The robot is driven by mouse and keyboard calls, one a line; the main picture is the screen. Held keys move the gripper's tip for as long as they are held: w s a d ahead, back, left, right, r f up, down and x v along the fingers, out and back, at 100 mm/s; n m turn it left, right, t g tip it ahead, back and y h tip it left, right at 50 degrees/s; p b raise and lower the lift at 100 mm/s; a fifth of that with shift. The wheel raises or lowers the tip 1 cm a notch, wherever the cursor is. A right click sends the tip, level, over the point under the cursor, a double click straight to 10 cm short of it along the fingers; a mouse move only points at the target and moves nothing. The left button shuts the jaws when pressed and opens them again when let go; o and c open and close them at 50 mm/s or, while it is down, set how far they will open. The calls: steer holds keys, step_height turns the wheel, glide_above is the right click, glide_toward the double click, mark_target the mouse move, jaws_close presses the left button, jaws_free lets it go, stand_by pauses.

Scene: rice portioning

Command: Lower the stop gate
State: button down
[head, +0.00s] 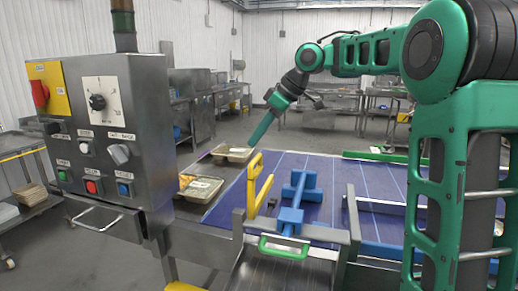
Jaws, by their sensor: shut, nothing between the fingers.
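My gripper (251,143) is at the end of my green arm, pointing down and left. It is shut and empty, above and beyond the yellow piece and apart from it.
A green handle (284,247) and metal rails are at the front. Steel tables stand at the back. The belt's right part is mostly bare.

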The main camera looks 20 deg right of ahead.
steer(key=shift+s+d+f, duration=0.1)
steer(key=shift+d+f, duration=0.1)
steer(key=shift+f, duration=0.55)
steer(key=shift+s+d+f, duration=0.1)
steer(key=shift+d+f, duration=0.05)
steer(key=shift+f, duration=0.55)
